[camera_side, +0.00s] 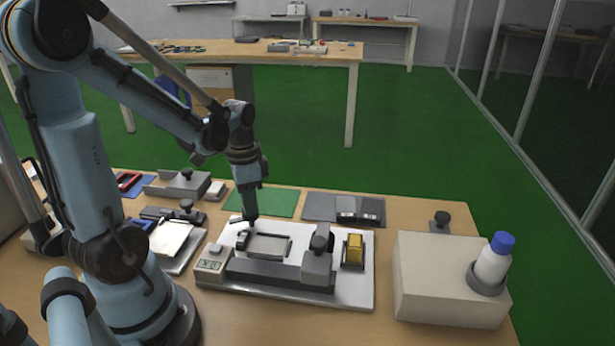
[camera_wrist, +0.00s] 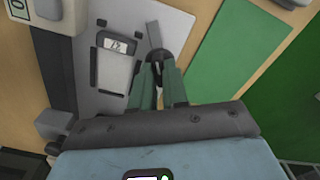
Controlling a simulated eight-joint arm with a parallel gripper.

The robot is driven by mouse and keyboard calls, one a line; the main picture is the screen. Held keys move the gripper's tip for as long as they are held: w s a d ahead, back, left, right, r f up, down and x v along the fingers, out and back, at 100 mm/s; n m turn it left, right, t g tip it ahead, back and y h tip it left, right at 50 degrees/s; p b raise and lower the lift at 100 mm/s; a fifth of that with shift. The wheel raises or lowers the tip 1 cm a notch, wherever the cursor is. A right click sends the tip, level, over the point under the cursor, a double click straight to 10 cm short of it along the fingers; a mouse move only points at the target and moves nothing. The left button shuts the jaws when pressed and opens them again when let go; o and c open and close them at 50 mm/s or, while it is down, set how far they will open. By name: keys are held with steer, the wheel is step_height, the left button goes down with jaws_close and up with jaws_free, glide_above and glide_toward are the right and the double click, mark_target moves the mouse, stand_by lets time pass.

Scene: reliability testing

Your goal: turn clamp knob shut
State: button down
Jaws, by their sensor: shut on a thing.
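My gripper (camera_side: 248,222) points down at the back left of a pale fixture plate (camera_side: 345,290). In the wrist view its green-grey fingers (camera_wrist: 158,82) are closed around a dark round knob (camera_wrist: 154,58), mostly hidden between them. A grey bar (camera_wrist: 154,34) extends from the knob, angled beside the nest rather than across it. A grey rectangular nest (camera_side: 266,247) lies just right of my gripper; in the wrist view a small device with a display (camera_wrist: 116,44) lies in it. A dark-topped clamp block (camera_side: 318,258) stands at the plate's right.
A display box (camera_side: 210,264) sits at the plate's left and a yellow block (camera_side: 353,249) at its right. A beige box (camera_side: 450,290) with a blue-capped bottle (camera_side: 493,262) stands further right. A green mat (camera_side: 268,203) lies flat behind the gripper.

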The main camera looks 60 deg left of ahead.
steer(key=n, duration=1.2)
steer(key=c, duration=1.3)
jaws_free()
steer(key=shift+r, duration=0.1)
steer(key=shift+r, duration=2.15)
steer(key=w+d+r+m+t, duration=0.1)
steer(key=d+r+m+t, duration=0.1)
steer(key=d, duration=0.5)
steer(key=w+d+r+m+t, duration=0.2)
steer(key=d+m+t, duration=0.3)
steer(key=d+m, duration=0.2)
steer(key=shift+r, duration=0.15)
